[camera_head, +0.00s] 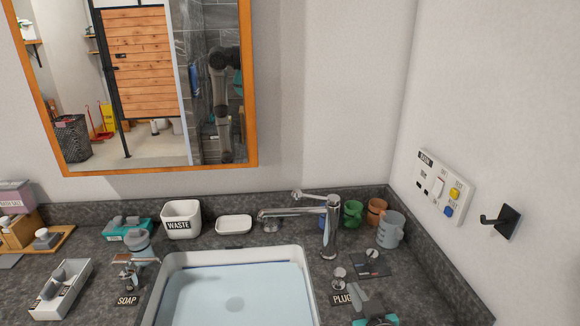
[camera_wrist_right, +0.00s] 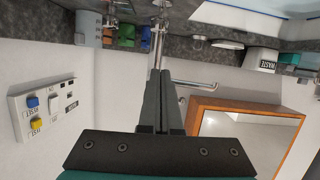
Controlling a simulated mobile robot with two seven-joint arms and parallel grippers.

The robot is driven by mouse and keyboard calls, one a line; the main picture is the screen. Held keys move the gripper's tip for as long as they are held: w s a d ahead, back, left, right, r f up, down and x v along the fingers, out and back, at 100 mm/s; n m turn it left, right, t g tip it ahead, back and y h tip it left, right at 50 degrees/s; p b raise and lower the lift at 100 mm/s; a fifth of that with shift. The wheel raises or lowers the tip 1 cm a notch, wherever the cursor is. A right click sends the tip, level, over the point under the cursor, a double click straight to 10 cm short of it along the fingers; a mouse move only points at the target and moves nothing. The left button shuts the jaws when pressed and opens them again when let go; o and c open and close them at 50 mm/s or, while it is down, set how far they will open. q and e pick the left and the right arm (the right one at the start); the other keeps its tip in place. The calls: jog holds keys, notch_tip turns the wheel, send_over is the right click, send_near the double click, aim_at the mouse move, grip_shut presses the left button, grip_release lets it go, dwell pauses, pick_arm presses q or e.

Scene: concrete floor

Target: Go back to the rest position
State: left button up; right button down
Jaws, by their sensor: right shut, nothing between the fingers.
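My right gripper (camera_head: 357,292) shows at the bottom right of the head view, over the dark counter beside the sink's right edge, near the PLUG label. Its grey fingers are together with nothing between them; part of its teal body shows at the frame's bottom edge. In the right wrist view the same gripper (camera_wrist_right: 161,75) points away from the camera, fingers shut, with the upside-down counter and wall beyond. My left gripper is in neither view.
A water-filled sink (camera_head: 308,280) lies left of the right gripper, with a chrome faucet (camera_head: 331,230) behind. Cups, including a grey one (camera_head: 390,230), stand at the back right. A switch panel (camera_head: 444,187) and hook (camera_head: 505,220) are on the right wall.

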jog(key=s+a+f+n+g, duration=0.15)
jog(key=s+g, duration=0.35)
jog(key=s, duration=0.8)
jog(key=s+f+g, duration=0.2)
jog(key=s+g, duration=0.4)
jog(key=s, duration=0.7)
notch_tip(320, 180, down, 27)
jog(key=s+g+b, duration=0.1)
jog(key=s+b, duration=0.1)
jog(key=b, duration=0.4)
jog(key=s+d+f+b, duration=0.1)
jog(key=s+f+b, duration=0.2)
jog(key=s+f, duration=0.5)
jog(key=s+d+f+g+b, duration=0.1)
jog(key=s+f+b, duration=0.2)
jog(key=s+f, duration=0.5)
notch_tip(320, 180, down, 5)
jog(key=shift+d+r+h, duration=0.1)
jog(key=shift+d+h, duration=0.05)
jog(key=shift+h, duration=0.15)
